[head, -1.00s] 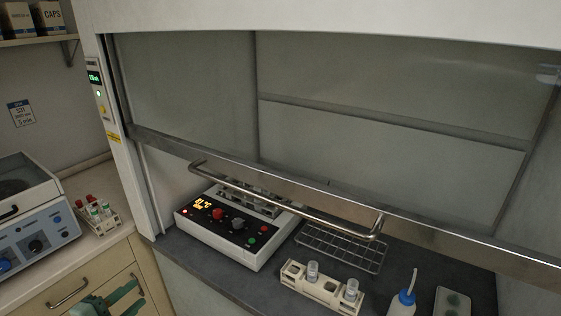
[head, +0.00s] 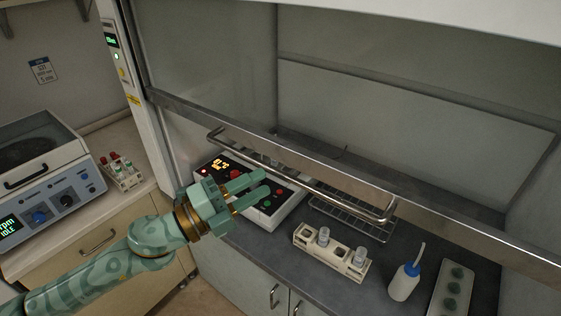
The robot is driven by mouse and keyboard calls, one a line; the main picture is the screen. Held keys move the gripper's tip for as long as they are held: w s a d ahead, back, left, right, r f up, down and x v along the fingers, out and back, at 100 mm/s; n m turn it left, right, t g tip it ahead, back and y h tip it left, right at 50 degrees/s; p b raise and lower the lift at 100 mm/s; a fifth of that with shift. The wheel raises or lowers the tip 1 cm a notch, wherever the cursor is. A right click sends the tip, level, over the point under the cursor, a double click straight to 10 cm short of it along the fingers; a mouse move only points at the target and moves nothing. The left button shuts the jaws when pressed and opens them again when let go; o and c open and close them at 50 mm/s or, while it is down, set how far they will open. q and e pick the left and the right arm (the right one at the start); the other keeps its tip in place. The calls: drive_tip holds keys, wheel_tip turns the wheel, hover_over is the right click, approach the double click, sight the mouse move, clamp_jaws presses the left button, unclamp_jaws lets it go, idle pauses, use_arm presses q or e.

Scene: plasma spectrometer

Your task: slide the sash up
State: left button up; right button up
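The sash (head: 395,185) of the fume hood is a glass pane with a metal bottom rail, partly raised above the dark work surface. A long bent metal bar handle (head: 300,182) runs along the front of the rail. My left gripper (head: 268,186) is green, reaches in from the lower left, and has its two fingers apart with nothing seen between them. It is just below and in front of the left half of the handle, overlapping the control box in the picture; contact with the handle does not show. My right gripper is out of view.
Under the sash stand a control box (head: 285,205), a wire rack (head: 352,218), a cream vial holder (head: 331,253), a wash bottle (head: 405,280) and a tray (head: 450,290). A centrifuge (head: 45,185) and a tube rack (head: 122,172) sit on the left counter.

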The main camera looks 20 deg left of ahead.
sight(280, 170)
use_arm(q)
drive_tip(key=p+x, duration=0.1)
drive_tip(key=x, duration=0.3)
drive_tip(key=shift+w+d+r+p, duration=0.25)
drive_tip(key=shift+p, duration=0.05)
drive_tip(key=shift+w+d, duration=0.4)
drive_tip(key=shift+w, duration=0.05)
clamp_jaws()
